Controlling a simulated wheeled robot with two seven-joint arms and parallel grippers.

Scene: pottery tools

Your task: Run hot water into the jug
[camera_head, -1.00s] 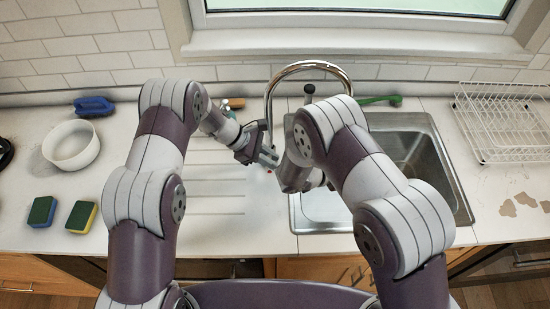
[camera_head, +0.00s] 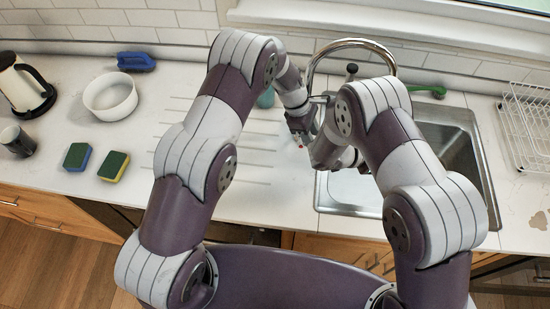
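The chrome tap (camera_head: 350,44) arches over the steel sink (camera_head: 488,185), with a dark-topped fitting (camera_head: 351,72) beside it. No water shows. A white jug-shaped vessel with a black handle (camera_head: 22,88) stands at the far left of the counter; I cannot tell if it is a kettle or the jug. My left gripper (camera_head: 301,140) is over the counter at the sink's left edge, its fingers small and partly hidden. My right gripper (camera_head: 328,158) is close beside it, mostly behind my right arm. I see nothing held, but the finger openings are unclear.
A dark mug (camera_head: 17,141), a white bowl (camera_head: 110,96), a blue brush (camera_head: 136,62) and two sponges (camera_head: 77,157) (camera_head: 113,166) are on the left counter. A green-handled thing (camera_head: 427,90) lies behind the sink. A white dish rack (camera_head: 525,125) stands at right.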

